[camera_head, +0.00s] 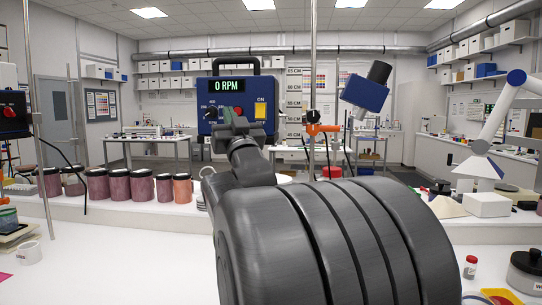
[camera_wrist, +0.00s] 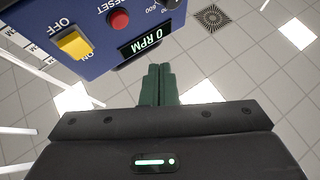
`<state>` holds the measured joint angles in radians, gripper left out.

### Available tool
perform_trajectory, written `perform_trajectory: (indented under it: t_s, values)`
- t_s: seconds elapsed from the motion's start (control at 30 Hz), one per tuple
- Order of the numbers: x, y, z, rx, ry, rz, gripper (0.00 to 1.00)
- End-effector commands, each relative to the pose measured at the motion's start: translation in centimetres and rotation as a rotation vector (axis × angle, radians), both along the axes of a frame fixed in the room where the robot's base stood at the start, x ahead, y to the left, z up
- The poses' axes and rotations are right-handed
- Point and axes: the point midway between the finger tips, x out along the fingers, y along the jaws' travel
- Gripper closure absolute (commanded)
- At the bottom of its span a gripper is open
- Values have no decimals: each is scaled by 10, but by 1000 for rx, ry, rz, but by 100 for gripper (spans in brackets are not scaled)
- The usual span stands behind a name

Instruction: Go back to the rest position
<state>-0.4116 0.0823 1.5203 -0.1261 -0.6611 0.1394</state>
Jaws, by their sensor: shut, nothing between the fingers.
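My gripper (camera_head: 230,118) is shut with nothing in it. In the wrist view its two dark green fingers (camera_wrist: 158,84) lie together. It is raised in front of the lower part of a blue stirrer motor box (camera_head: 203,92), whose display reads 0 RPM. In the wrist view the box (camera_wrist: 90,30) fills the upper left, close beside the fingers; I cannot tell whether they touch. Its yellow switch (camera_wrist: 74,44) and red button (camera_wrist: 119,19) show there. My dark arm covers the lower middle of the head view.
Several dark-lidded pigment jars (camera_head: 118,186) stand in a row at the left on the white bench. A metal pole (camera_head: 313,80) rises right of the box, with an orange clamp (camera_head: 322,129). A tilted blue device (camera_head: 364,94) and a white-and-blue arm (camera_head: 495,125) stand farther right.

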Motion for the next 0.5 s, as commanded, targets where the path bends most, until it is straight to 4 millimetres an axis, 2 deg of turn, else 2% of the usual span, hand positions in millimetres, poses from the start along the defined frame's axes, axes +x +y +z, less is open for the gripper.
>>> perform_trajectory:
  t_s: [0.3,0.5]
  values:
    - [41,-2,4,-1,5,-2,100]
    - [62,-2,3,-1,2,-1,100]
